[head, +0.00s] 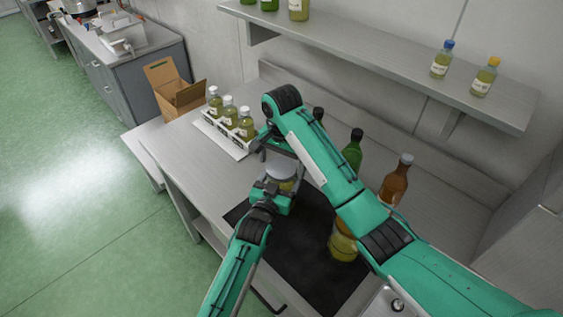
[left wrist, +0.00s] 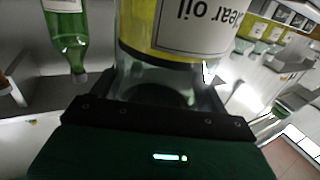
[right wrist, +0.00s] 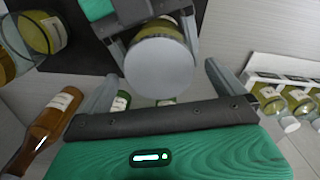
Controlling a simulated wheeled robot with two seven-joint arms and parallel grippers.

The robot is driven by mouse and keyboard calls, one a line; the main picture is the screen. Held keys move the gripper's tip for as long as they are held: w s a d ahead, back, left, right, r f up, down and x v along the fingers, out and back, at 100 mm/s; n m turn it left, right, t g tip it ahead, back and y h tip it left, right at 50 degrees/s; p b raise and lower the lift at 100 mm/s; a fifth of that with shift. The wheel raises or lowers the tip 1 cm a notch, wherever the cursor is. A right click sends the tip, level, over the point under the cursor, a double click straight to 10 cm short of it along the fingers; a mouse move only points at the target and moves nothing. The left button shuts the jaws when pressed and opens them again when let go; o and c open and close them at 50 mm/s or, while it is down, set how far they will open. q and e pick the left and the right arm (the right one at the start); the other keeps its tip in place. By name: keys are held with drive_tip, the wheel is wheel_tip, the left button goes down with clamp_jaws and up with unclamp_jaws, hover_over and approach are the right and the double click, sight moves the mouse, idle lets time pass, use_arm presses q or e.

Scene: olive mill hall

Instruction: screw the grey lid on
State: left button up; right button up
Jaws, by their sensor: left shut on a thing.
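My left gripper (head: 277,190) is shut on a glass jar (left wrist: 170,70) with yellowish oil and a white label, above the dark mat. The grey lid (right wrist: 158,66) is a round disc covering the jar's mouth in the right wrist view; it also shows in the head view (head: 281,166). I cannot tell how tightly it sits. My right gripper (right wrist: 158,82) is open and empty, its fingers apart close to the lid, without gripping it. In the head view the right arm partly hides this area.
A dark mat (head: 300,262) lies on the bench. Another oil jar (head: 342,246), a green bottle (head: 353,152) and a brown bottle (head: 394,183) stand right of the grippers, partly behind my right arm. A white rack (head: 222,139) with bottles and a cardboard box (head: 180,97) are at the back left.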

wheel_tip(320, 180, up, 3)
drive_tip(key=shift+r, duration=0.7)
drive_tip(key=shift+c, duration=0.6)
drive_tip(key=n, duration=0.1)
drive_tip(key=r+n, duration=0.1)
drive_tip(key=n, duration=0.1)
drive_tip(key=shift+a, duration=0.15)
drive_tip(key=n, duration=0.2)
drive_tip(key=r+n, duration=0.1)
drive_tip(key=shift+w+a+n, duration=0.1)
drive_tip(key=shift+n, duration=0.3)
drive_tip(key=n, duration=0.2)
drive_tip(key=r+n, duration=0.1)
drive_tip(key=n, duration=0.5)
drive_tip(key=shift+s+d, duration=0.2)
